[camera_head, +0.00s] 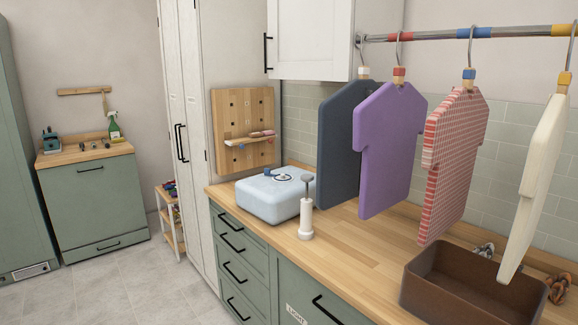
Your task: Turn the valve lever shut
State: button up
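A pale blue rounded box (268,205) sits on the wooden counter at the middle of the view. On its top is a small dark ring with a blue piece (284,177), which may be the valve lever; it is too small to tell its angle or whether it is shut. A white upright cylinder with a grey top (306,218) stands in front of the box's right side and hides part of it. My gripper is not in view.
Several shirt shapes hang from a rail (430,36) above the counter (350,245). A brown open bin (450,285) stands at the right front. A wooden pegboard (232,105) is behind the box. Grey floor (110,275) is clear at left; a green cabinet (92,205) stands beyond.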

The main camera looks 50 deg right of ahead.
aim_at(266, 171)
jog(key=z, duration=0.55)
jog(key=i, duration=1.6)
jog(key=u, duration=0.05)
jog(key=k, duration=0.9)
jog(key=u, duration=0.35)
jog(key=i, duration=0.15)
jog(key=z, duration=0.2)
